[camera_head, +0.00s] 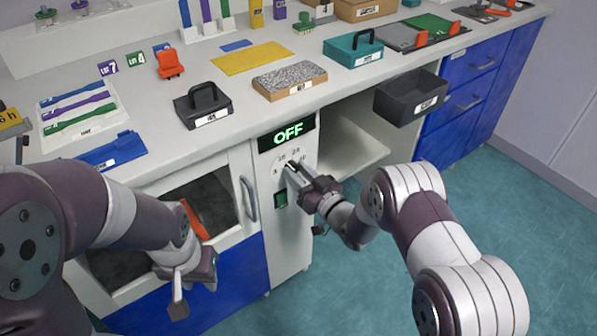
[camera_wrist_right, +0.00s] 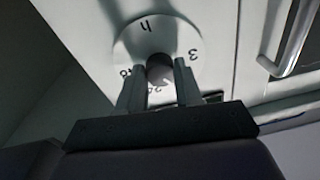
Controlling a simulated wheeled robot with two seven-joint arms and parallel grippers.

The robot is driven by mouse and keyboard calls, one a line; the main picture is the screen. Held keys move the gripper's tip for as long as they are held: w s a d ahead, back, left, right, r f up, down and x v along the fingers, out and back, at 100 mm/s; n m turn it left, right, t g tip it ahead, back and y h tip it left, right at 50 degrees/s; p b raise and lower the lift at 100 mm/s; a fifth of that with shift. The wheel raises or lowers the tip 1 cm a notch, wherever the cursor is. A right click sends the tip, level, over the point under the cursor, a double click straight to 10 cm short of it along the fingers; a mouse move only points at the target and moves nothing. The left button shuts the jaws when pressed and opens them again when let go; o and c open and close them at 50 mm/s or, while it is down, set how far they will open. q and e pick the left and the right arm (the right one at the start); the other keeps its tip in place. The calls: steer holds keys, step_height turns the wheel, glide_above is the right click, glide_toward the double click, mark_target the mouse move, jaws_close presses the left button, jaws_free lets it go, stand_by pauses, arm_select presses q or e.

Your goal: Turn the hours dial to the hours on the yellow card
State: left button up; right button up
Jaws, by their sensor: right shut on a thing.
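The hours dial (camera_head: 280,163) is a white disc with dark numbers on the front panel below the lit OFF display (camera_head: 288,135). In the right wrist view its face (camera_wrist_right: 133,40) shows an "h", a 3 and other marks partly hidden by the fingers. My left gripper (camera_head: 180,290) hangs in front of the left cabinet, away from the dial.
A green switch (camera_head: 281,200) sits below the dial. A cabinet handle (camera_head: 249,198) stands out left of the panel. A dark open bin (camera_head: 411,97) and an open shelf (camera_head: 350,150) are to the right. The bench top holds trays and blocks.

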stand_by(0.4)
steer(key=o, duration=1)
steer(key=shift+o, duration=0.2)
steer(key=p+v, duration=0.2)
steer(key=v, duration=1)
steer(key=shift+s+d+p, duration=0.2)
steer(key=shift+s+p, duration=0.15)
steer(key=shift+p, duration=0.05)
steer(key=shift+f, duration=0.15)
